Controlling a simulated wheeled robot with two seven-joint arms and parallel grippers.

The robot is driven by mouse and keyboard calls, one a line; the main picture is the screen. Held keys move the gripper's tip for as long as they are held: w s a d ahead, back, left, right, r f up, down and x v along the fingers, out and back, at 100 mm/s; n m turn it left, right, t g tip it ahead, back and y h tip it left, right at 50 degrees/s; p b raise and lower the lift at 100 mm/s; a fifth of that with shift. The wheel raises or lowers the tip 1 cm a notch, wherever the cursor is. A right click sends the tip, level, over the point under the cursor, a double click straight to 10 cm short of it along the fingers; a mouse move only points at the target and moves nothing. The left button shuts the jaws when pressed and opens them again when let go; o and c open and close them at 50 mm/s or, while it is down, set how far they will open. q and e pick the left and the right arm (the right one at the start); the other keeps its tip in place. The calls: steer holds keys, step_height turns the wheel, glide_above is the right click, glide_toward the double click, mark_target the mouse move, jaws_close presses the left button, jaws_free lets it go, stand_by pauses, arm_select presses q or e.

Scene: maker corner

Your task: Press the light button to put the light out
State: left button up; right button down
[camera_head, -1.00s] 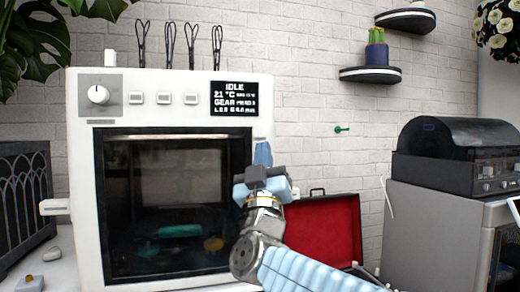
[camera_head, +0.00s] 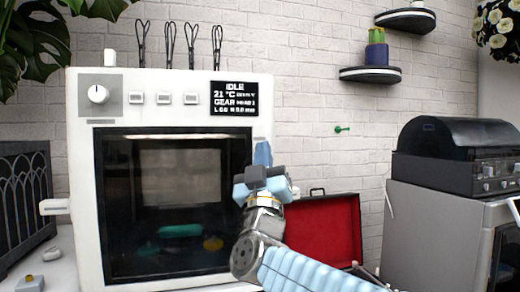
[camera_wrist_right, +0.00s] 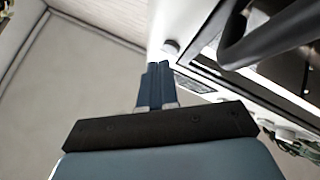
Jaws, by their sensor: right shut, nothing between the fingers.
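The white machine (camera_head: 84,180) fills the left of the head view. Its front panel has a dial (camera_head: 97,95), three small pale buttons (camera_head: 163,98) in a row and a black display (camera_head: 234,98) reading IDLE. I cannot read which button is for the light. A pale strip shows at the top inside its dark window (camera_head: 170,200). My right gripper (camera_head: 262,153) is shut and empty, fingers pointing up, by the machine's right front edge, below the display. In the right wrist view the closed blue fingers (camera_wrist_right: 155,85) are beside the machine's front. My left gripper is not in view.
An open red-lined case (camera_head: 325,230) lies behind my right arm. A grey cabinet (camera_head: 432,225) with a black-lidded device (camera_head: 455,155) stands at right. Wire tools (camera_head: 193,45) stand up at the machine's top. A black handle (camera_wrist_right: 270,40) crosses the right wrist view.

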stand_by(0.4)
steer(key=shift+w+a, duration=0.1)
steer(key=shift+w, duration=0.4)
stand_by(0.3)
steer(key=shift+s, duration=0.55)
steer(key=shift+b, duration=0.35)
steer(key=s+d+b, duration=0.2)
steer(key=s+b, duration=0.1)
steer(key=s, duration=0.2)
steer(key=shift+s, duration=0.35)
